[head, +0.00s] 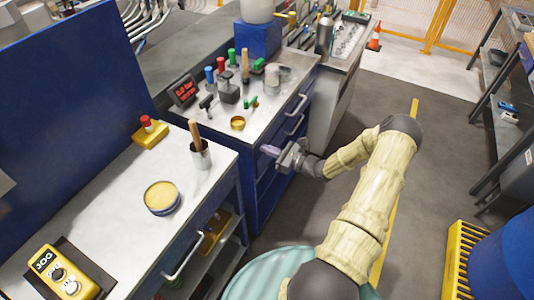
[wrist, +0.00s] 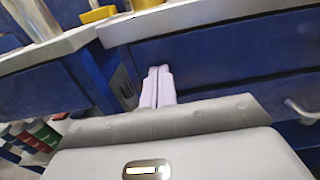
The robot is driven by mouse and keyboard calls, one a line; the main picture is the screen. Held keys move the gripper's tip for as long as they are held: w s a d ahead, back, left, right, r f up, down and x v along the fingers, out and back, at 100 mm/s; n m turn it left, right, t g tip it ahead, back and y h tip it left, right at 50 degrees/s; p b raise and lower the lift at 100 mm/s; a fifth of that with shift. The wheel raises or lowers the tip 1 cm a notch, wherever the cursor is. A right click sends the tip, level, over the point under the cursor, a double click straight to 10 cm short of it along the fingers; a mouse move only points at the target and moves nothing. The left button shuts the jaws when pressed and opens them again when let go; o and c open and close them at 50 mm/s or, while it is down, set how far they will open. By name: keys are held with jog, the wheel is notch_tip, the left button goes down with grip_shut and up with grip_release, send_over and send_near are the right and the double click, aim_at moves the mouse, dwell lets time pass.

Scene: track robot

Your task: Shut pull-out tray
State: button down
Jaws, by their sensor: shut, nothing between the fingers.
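My gripper (head: 270,150) is shut and empty, at the front of the blue drawer cabinet (head: 265,198), near its left corner and just below the worktop. In the wrist view its two pale fingers (wrist: 158,85) lie together and point at a blue front panel (wrist: 225,65) under the worktop edge. Whether they touch it I cannot tell. The cabinet has several fronts with grey handles (head: 297,104). The nearer bench has another bar handle (head: 185,262) below its top. No front clearly stands out from the others, so I cannot tell which one is the pull-out tray.
The cabinet top carries tools, a small yellow tin (head: 237,123) and a metal mug (head: 272,76). The near bench holds a yellow meter (head: 62,274) and a round tin (head: 162,198). A yellow crate (head: 468,262) stands lower right.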

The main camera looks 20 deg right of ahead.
jog(key=shift+w+a+r, duration=0.15)
jog(key=shift+w+a, duration=0.05)
jog(key=shift+a, duration=0.05)
dwell(0.4)
jog(key=v, duration=1.5)
jog(key=s+a+r+n+g+h+p, duration=0.1)
jog(key=s+a+r+n+g, duration=0.25)
jog(key=a+n+g, duration=0.4)
jog(key=s+a+r+n+g+h+p, duration=0.1)
jog(key=s+a+r+n+g+p, duration=0.1)
jog(key=a+r+n+g, duration=0.35)
jog(key=s+a+r+n+h+p, duration=0.2)
jog(key=s+a+r+n+h, duration=0.1)
jog(key=r+n, duration=0.4)
jog(key=s+a+r+n+t+h+p, duration=0.1)
jog(key=s+a+r+n+h+p, duration=0.1)
jog(key=a+r+n+h, duration=0.3)
notch_tip(320, 180, up, 3)
jog(key=s+n+h, duration=0.1)
jog(key=n, duration=0.2)
